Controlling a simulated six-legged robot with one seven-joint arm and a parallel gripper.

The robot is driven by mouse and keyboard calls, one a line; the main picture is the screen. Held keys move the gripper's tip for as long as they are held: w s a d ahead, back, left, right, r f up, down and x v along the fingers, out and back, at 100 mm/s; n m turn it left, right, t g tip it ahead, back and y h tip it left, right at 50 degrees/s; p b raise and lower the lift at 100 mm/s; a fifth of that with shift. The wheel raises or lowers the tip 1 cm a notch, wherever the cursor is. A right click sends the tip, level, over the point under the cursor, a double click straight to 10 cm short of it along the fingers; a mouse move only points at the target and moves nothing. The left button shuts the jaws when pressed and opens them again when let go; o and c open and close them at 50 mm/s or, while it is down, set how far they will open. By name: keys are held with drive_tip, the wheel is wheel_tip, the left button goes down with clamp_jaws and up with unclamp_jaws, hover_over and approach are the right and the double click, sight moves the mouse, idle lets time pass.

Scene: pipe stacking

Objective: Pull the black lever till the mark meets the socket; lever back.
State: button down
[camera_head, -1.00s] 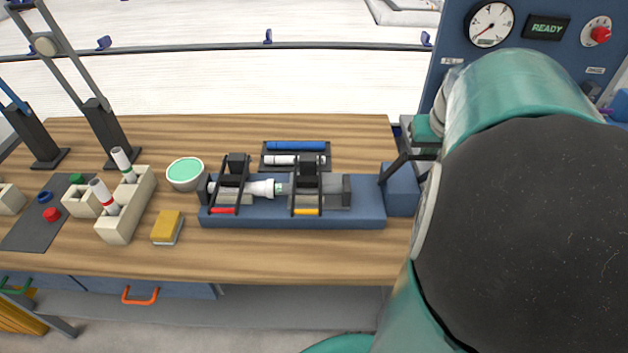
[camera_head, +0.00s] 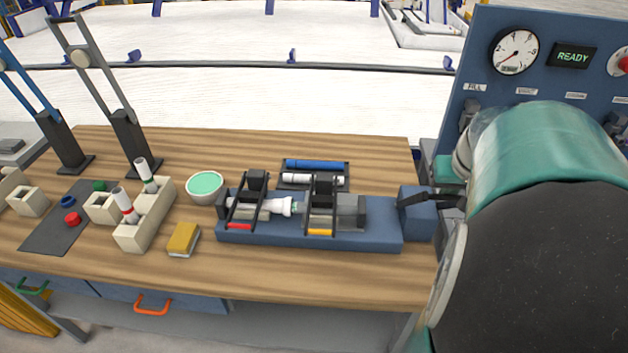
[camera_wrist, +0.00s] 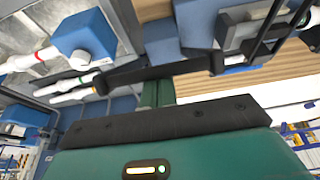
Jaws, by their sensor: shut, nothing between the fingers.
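The black lever (camera_head: 414,198) is on the blue block at the right end of the blue pipe fixture (camera_head: 368,236), leaning low toward the right. In the wrist view the lever (camera_wrist: 150,73) crosses as a dark bar. My gripper (camera_wrist: 157,93) is shut with nothing in it, its green fingers right at the lever; contact cannot be told. In the head view my arm partly hides it. A white pipe with a flared socket (camera_head: 283,206) lies in the left clamp. The green mark (camera_head: 297,207) shows just right of the socket's mouth; any small gap is too fine to tell.
A blue and a white pipe lie in a rack (camera_head: 315,166) behind the fixture. A green-filled bowl (camera_head: 205,186), a yellow sponge (camera_head: 183,239) and a cream block with upright pipes (camera_head: 146,214) stand left. A blue panel (camera_head: 490,60) reading READY rises at right.

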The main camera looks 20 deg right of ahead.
drive_tip(key=shift+s+a+f, duration=0.35)
drive_tip(key=shift+s+f, duration=0.25)
drive_tip(key=shift+f, duration=0.05)
drive_tip(key=shift+s+a+f, duration=0.35)
drive_tip(key=shift+s+f, duration=0.25)
drive_tip(key=shift+f, duration=0.05)
idle(2.5)
drive_tip(key=shift+w+d+r, duration=0.25)
drive_tip(key=shift+w+r, duration=0.15)
drive_tip(key=shift+r, duration=0.35)
drive_tip(key=v, duration=0.7)
drive_tip(key=shift+r, duration=0.3)
drive_tip(key=shift+s+a, duration=0.1)
